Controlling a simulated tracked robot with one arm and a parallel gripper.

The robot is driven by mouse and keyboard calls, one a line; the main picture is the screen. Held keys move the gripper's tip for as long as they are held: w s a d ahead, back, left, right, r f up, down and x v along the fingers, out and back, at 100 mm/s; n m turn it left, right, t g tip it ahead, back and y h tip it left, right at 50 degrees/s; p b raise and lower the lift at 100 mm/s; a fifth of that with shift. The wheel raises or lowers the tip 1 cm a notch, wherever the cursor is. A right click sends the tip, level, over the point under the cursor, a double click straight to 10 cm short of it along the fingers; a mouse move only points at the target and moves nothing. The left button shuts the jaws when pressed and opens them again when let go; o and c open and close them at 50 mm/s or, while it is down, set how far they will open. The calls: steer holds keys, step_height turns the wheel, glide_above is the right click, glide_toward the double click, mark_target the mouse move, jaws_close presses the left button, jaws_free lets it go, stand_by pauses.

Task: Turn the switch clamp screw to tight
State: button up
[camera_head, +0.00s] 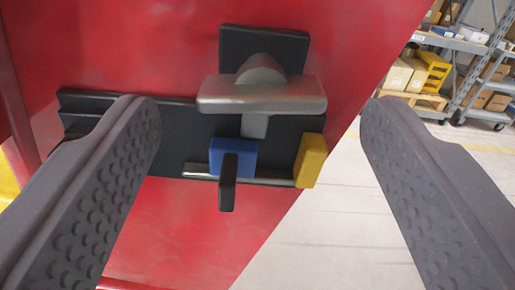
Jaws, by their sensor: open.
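The switch clamp screw appears to be the silver T-shaped handle (262,94) on a black square plate (290,45), fixed to a red panel. Its wide bar lies about horizontal, with a short tab pointing down. Below it a blue block (232,157) with a black lever (229,183) sits on a metal rail (265,181). A yellow block (310,160) is at the rail's right end. My gripper (258,115) is open and empty, its fingers spread wide to either side of the handle and apart from it. No tight or loose marking is visible.
The red panel (175,225) carries a black horizontal bar (185,112) behind these parts. Shelves with boxes (425,70) stand far off at the upper right. Pale floor (335,235) is open to the right of the panel's slanted edge.

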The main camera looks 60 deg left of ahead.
steer(key=b+v, duration=0.2)
steer(key=v, duration=1)
steer(key=shift+d, duration=0.2)
steer(key=shift+s+f, duration=0.1)
steer(key=shift+f, duration=0.05)
steer(key=w+d+r+m+t+h+b, duration=0.1)
steer(key=w+d+r+t+h+b, duration=0.1)
steer(key=w+d+r+t+h, duration=0.45)
steer(key=w+d+r+m+t+h+b, duration=0.1)
steer(key=w+d+r+m+t+b, duration=0.15)
steer(key=w+r, duration=0.55)
steer(key=s+d+r+m+t+h+b, duration=0.1)
steer(key=s+d+r+m+h, duration=0.15)
steer(key=d+r, duration=0.4)
steer(key=s+d+r+m+t+h+b, duration=0.1)
steer(key=d+r+m+t+h+b, duration=0.2)
steer(key=r, duration=0.6)
steer(key=s+d+r+m+g+h+b, duration=0.1)
steer(key=s+r+m, duration=0.1)
steer(key=s, duration=0.4)
steer(key=s+d+r+m+g+h+b, duration=0.1)
steer(key=s+d+r+m+g, duration=0.1)
steer(key=s, duration=0.5)
steer(key=s+d+r+m+g+h+b, duration=0.1)
steer(key=s+d+r, duration=0.1)
steer(key=s, duration=0.4)
steer(key=shift+s+d+r+m+h, duration=0.3)
steer(key=shift+r+m, duration=0.1)
steer(key=shift+r, duration=0.45)
